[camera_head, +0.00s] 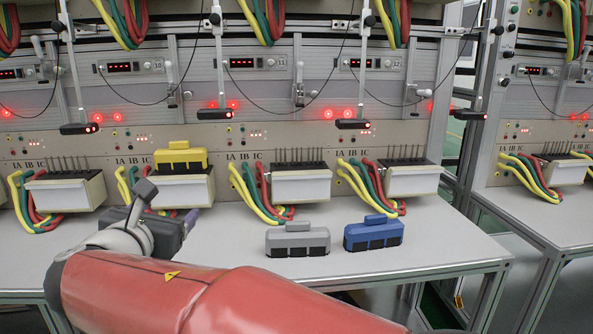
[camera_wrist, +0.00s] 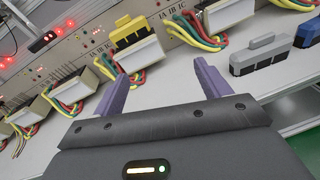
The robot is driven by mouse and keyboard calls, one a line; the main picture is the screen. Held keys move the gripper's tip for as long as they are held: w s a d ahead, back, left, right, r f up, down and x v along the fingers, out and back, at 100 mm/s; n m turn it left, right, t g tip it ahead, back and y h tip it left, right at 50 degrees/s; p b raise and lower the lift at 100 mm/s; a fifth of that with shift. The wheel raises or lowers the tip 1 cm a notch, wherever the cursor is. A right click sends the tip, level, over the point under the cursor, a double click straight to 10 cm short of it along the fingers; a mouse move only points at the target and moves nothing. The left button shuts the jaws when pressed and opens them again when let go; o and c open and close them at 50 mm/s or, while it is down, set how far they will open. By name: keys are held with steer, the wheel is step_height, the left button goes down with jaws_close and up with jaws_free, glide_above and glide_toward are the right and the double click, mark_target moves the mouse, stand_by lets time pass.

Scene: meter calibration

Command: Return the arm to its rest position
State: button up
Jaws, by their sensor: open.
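My gripper (camera_wrist: 160,90) is open and empty in the wrist view, its two purple fingers spread apart over the bench. In the head view my gripper (camera_head: 190,217) is at the left, in front of the meter that carries the yellow block, and partly hidden behind my wrist. My red arm reaches from the bottom right up to it. The yellow block (camera_head: 180,155) sits on top of a white meter (camera_head: 184,190), apart from the fingers. It also shows in the wrist view (camera_wrist: 130,31).
A grey block (camera_head: 298,241) and a blue block (camera_head: 373,233) stand on the bench (camera_head: 440,240), right of my gripper. Other white meters (camera_head: 300,185) with coloured cables line the back. Thin vertical rods with black heads (camera_head: 352,124) hang above them. The front right of the bench is clear.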

steer(key=s+d+f+m+g+h, duration=0.1)
steer(key=d+f+m+g, duration=0.3)
steer(key=d, duration=0.6)
steer(key=s+d+f+m+g+h, duration=0.1)
steer(key=d+f+m, duration=0.1)
steer(key=d+m, duration=0.65)
steer(key=d+f+m+g+h, duration=0.1)
steer(key=d+f+m+g, duration=0.25)
steer(key=d, duration=0.85)
steer(key=s+d+f+m+g+y, duration=0.1)
steer(key=s+d+f+m, duration=0.2)
steer(key=s+m, duration=0.5)
steer(key=s+d+f+m+g+y, duration=0.1)
steer(key=s+d+f+m, duration=0.3)
steer(key=s+m, duration=0.5)
steer(key=shift+d+f+m+y, duration=0.3)
steer(key=shift+f+m+y, duration=0.15)
steer(key=shift+f, duration=0.2)
steer(key=shift+c, duration=0.3)
